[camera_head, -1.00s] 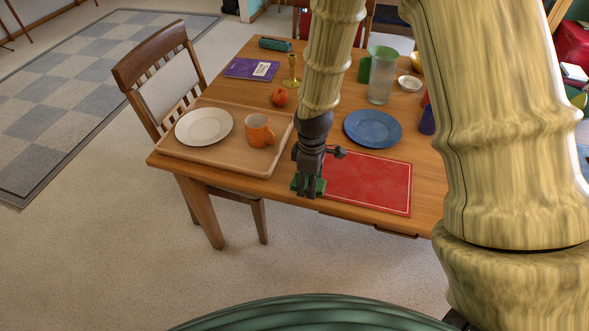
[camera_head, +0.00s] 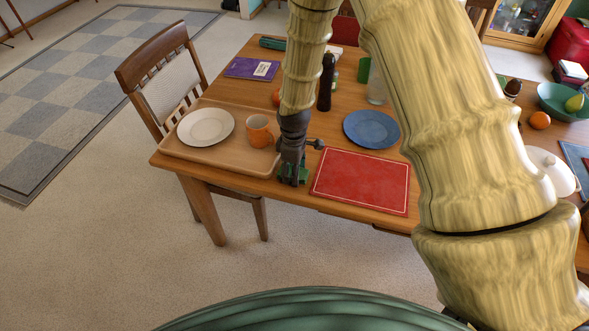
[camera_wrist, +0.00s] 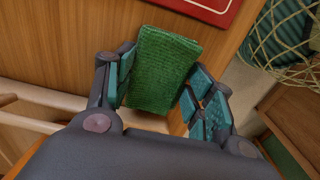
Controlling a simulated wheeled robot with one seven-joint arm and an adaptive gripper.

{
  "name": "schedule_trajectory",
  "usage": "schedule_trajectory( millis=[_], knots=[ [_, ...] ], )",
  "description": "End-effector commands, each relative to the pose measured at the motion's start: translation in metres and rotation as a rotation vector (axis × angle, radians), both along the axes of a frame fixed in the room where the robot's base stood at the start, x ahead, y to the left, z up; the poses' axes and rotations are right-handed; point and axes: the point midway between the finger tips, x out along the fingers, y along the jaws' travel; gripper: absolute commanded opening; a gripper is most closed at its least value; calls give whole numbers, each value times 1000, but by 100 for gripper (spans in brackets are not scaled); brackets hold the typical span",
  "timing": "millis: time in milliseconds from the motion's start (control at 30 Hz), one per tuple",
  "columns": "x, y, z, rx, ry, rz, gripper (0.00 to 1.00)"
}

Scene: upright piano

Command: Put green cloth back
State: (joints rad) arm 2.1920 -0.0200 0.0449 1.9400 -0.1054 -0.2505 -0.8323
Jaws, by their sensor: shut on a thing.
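My gripper (camera_head: 292,174) is at the front edge of the wooden table (camera_head: 347,218), between the tray and the red placemat. In the wrist view my gripper (camera_wrist: 162,86) is shut on the green cloth (camera_wrist: 165,68), a flat textured rectangle with its far part sticking out past the fingers. In the head view only small green bits show around the fingertips, so the cloth is mostly hidden there. I cannot tell whether the cloth touches the table.
The wooden tray (camera_head: 190,157) with a white plate (camera_head: 206,127) and orange mug (camera_head: 259,130) is just left. The red placemat (camera_head: 361,181) is just right, with a blue plate (camera_head: 371,129) behind it. A dark pepper mill (camera_head: 326,82) stands behind my arm. A chair (camera_head: 165,75) is at the left.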

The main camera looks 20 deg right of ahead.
Motion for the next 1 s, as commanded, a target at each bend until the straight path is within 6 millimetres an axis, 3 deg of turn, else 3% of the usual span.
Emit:
schedule_trajectory(
  millis=[467,500,600,1000],
  knots=[
    [0,0,-8,0,-1,1,31],
    [0,0,-7,0,-1,1,61],
    [0,0,-7,0,-1,0,75],
    [0,0,-2,0,-1,0,75]
  ],
)
